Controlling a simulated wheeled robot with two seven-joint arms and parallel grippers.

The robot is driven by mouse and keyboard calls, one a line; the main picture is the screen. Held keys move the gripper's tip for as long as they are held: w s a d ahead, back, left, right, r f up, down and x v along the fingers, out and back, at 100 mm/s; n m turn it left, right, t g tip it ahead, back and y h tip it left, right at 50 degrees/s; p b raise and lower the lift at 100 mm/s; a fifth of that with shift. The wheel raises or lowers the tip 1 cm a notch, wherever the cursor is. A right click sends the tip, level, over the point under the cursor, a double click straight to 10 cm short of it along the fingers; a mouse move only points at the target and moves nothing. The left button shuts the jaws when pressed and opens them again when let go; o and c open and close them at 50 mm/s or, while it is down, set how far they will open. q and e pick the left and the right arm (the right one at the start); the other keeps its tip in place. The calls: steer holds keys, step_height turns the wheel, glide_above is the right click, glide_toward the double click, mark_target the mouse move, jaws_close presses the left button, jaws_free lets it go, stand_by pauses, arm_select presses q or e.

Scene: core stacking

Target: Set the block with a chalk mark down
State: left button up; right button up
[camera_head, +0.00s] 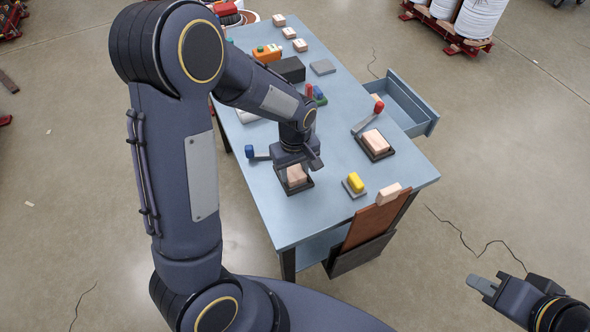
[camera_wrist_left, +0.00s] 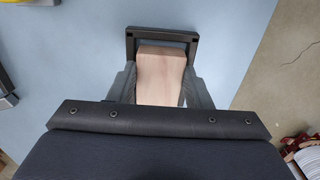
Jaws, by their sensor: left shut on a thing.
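My left gripper (camera_head: 297,172) is shut on a pale wooden block (camera_head: 296,175) at a small dark tray (camera_head: 305,186) on the blue table. In the left wrist view the block (camera_wrist_left: 161,76) sits between the two fingers, with the tray's dark frame (camera_wrist_left: 161,33) around its far end. I cannot tell whether the block touches the tray floor. No chalk mark shows on its visible faces. Another pale block (camera_head: 374,139) sits on a second dark tray (camera_head: 377,154). My right gripper (camera_head: 482,290) is off the table at lower right; its finger opening is unclear.
A yellow block (camera_head: 355,181) is on a grey plate near the front edge. A pale block (camera_head: 389,193) rests atop a brown sloped board (camera_head: 372,222). An open drawer (camera_head: 405,105) juts out right. Several small pale blocks and an orange item (camera_head: 266,54) stand at the back.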

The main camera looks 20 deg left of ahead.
arm_select(q)
steer(key=shift+f, duration=0.25)
